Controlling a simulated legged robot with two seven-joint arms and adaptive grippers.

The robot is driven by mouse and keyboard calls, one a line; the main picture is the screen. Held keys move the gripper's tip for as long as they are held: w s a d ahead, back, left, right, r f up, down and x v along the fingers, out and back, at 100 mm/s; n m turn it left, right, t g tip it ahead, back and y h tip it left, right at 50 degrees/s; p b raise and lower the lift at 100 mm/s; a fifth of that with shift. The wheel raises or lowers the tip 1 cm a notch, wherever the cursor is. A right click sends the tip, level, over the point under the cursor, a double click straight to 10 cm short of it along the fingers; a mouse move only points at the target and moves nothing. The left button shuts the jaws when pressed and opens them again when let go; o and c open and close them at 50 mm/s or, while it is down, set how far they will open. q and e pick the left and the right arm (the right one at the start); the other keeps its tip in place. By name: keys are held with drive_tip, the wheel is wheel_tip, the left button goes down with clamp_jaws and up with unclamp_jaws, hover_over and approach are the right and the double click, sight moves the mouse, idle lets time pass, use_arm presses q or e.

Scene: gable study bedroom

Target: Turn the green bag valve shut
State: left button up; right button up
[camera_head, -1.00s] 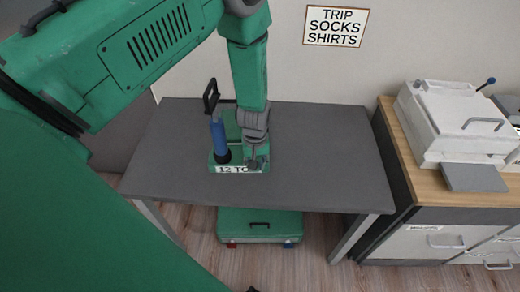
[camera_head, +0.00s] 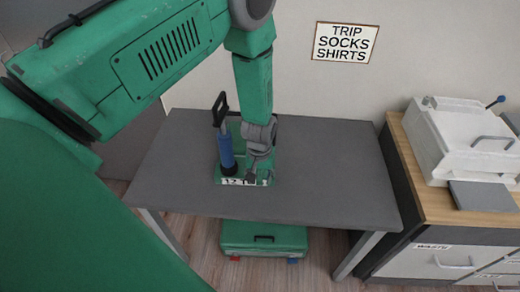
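A green item (camera_head: 227,182) with a white label, partly readable as "12 T", sits on the grey table (camera_head: 325,180). A blue cylinder (camera_head: 226,150) with a black handle (camera_head: 220,108) on top stands at its left side. My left gripper (camera_head: 253,172) points down over the right part of the green item, beside the blue cylinder, and overlaps the label. I cannot tell whether its fingers are open or shut, or whether they touch anything. No valve can be made out; the gripper covers part of the green item. My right gripper is not in view.
A green case (camera_head: 263,237) with a black handle lies on the floor under the table. A wooden-topped drawer unit (camera_head: 445,205) at the right carries a white boxy machine (camera_head: 460,140). A sign (camera_head: 345,42) hangs on the wall. The table's right half is bare.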

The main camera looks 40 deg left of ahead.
sight(259, 178)
use_arm(q)
wheel_tip(259, 178, up, 12)
idle(0.7)
drive_tip(key=shift+f, duration=0.1)
idle(0.3)
